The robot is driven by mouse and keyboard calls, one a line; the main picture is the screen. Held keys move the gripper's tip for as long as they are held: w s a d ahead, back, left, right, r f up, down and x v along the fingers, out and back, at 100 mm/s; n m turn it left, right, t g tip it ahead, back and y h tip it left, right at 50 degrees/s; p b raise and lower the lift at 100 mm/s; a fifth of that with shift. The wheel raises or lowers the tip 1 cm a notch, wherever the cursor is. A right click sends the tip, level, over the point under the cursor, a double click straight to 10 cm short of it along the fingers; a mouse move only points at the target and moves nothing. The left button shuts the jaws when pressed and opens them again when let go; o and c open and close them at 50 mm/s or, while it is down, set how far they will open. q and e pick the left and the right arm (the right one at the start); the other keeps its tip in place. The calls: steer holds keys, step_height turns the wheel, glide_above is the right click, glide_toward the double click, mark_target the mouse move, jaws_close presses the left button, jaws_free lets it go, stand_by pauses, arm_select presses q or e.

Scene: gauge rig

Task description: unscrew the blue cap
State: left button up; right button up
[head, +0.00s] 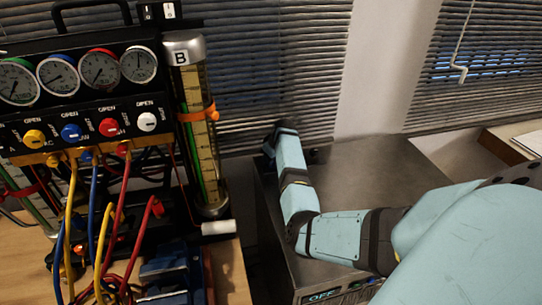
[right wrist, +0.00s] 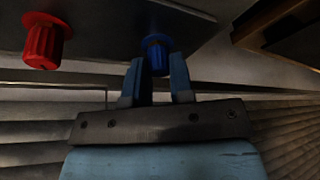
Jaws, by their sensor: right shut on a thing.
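The blue cap (right wrist: 155,43) shows at the top middle of the right wrist view, seated on a grey surface. My right gripper (right wrist: 157,66) has one finger on each side of it and is shut on it. In the head view my right arm reaches over to the far left corner of a metal box (head: 365,170); its fingertips and the cap are hidden there. My left gripper is in neither view.
A red cap (right wrist: 43,42) sits to the left of the blue one in the right wrist view. A gauge rig with coloured knobs and hoses (head: 125,195) and a cylinder marked B (head: 205,150) stand left of my arm. Window blinds (head: 285,60) are behind the box.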

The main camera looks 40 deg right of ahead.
steer(key=shift+w+a, duration=0.15)
steer(key=shift+a, duration=0.2)
